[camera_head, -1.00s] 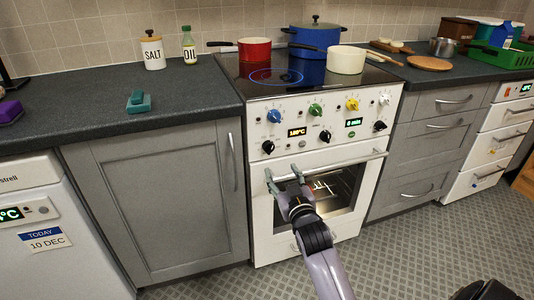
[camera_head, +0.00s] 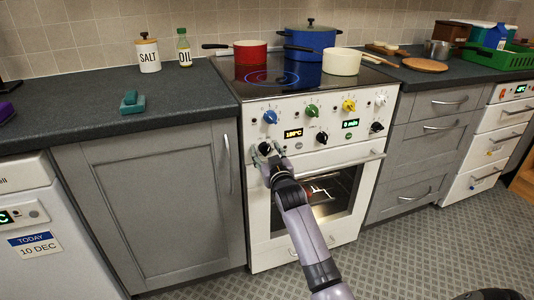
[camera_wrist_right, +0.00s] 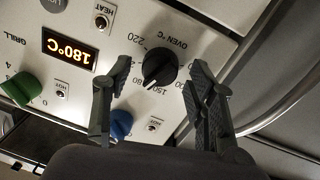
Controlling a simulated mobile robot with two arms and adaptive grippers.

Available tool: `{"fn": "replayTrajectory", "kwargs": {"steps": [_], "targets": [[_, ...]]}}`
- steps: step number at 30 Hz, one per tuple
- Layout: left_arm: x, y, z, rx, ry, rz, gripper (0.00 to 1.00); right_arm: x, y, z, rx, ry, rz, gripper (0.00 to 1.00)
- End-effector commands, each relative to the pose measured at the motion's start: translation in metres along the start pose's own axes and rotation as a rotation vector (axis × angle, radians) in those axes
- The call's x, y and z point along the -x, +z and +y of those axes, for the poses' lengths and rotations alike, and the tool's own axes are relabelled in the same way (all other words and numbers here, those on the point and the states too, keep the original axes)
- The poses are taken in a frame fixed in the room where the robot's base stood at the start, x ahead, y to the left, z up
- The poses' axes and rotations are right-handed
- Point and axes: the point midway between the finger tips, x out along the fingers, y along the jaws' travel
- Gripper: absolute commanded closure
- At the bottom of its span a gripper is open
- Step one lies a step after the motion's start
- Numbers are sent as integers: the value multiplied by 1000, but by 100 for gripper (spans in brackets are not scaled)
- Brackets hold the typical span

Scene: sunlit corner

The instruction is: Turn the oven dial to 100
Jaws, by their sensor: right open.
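The oven dial (camera_head: 265,147) is the black knob at the lower left of the white oven's control panel. In the right wrist view the dial (camera_wrist_right: 158,66) sits between my two fingers, with numbers such as 220 and 150 around it. My right gripper (camera_head: 267,153) is open at the dial, one finger on each side; it also shows in the right wrist view (camera_wrist_right: 160,72). I cannot tell if the fingers touch the dial. The orange display (camera_head: 293,133) reads 180°C, upside down in the wrist view (camera_wrist_right: 69,51). My left gripper is not in view.
Blue (camera_head: 270,117), green (camera_head: 312,110) and yellow (camera_head: 349,105) knobs sit above, with another black knob (camera_head: 321,138) to the right. The oven handle (camera_head: 340,160) runs below the panel. Pots (camera_head: 310,42) stand on the hob. Grey cabinets flank the oven.

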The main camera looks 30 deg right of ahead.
Motion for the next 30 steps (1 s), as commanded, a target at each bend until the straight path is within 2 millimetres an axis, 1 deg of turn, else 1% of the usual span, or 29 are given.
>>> {"fn": "replayTrajectory", "kwargs": {"steps": [2,23,30], "targets": [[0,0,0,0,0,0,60,0,0,0,0,0,0,49],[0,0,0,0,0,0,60,0,0,0,0,0,0,96],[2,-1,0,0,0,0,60,0,0,0,17,0,0,96]]}}
